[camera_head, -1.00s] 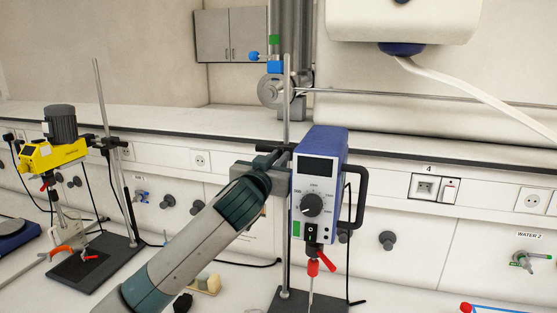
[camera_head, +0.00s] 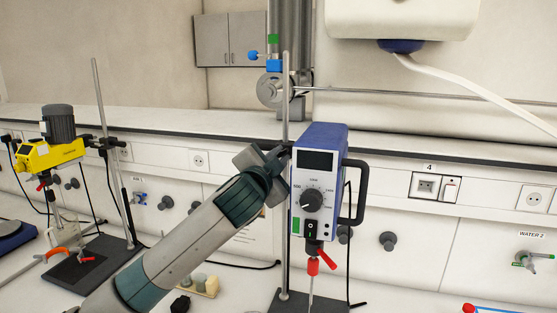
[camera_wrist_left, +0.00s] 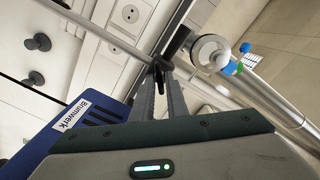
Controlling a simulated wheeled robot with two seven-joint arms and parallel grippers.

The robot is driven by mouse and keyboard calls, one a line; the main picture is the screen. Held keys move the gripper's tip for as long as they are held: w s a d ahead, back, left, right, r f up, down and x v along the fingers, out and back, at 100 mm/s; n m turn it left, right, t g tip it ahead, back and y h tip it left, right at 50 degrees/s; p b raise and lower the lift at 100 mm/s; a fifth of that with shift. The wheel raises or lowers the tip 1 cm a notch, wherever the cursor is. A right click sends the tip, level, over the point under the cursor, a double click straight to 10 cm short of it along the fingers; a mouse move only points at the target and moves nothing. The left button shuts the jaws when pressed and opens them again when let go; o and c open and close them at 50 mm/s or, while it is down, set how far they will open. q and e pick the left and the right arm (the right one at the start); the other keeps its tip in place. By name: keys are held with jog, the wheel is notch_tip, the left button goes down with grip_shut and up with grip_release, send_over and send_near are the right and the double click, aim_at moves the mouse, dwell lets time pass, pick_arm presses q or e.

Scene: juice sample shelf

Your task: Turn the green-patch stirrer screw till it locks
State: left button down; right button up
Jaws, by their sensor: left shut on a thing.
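The stirrer with the green patch (camera_head: 296,227) is a blue and grey box (camera_head: 318,180) with a display, dial and black handle, mounted on an upright rod (camera_head: 286,215). My left gripper (camera_head: 279,156) is at the dark clamp behind the stirrer's upper left, beside the rod. In the left wrist view its fingers (camera_wrist_left: 160,72) are shut on a small dark screw (camera_wrist_left: 158,77) at the clamp. The fingers hide most of the screw. The stirrer's blue side (camera_wrist_left: 75,135) shows at the lower left there. My right gripper is not in view.
A yellow stirrer (camera_head: 50,153) on its own stand is at the left. A red-handled chuck (camera_head: 316,262) hangs under the blue stirrer. A long ledge (camera_head: 400,145) runs behind.

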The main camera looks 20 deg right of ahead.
pick_arm(q)
jog(key=m, duration=0.4)
jog(key=shift+f+m+b, duration=0.1)
jog(key=shift+m+b, duration=0.2)
jog(key=shift+d+f+m, duration=0.1)
jog(key=shift+m, duration=1.6)
jog(key=c, duration=1.8)
grip_release()
jog(key=shift+s, duration=0.15)
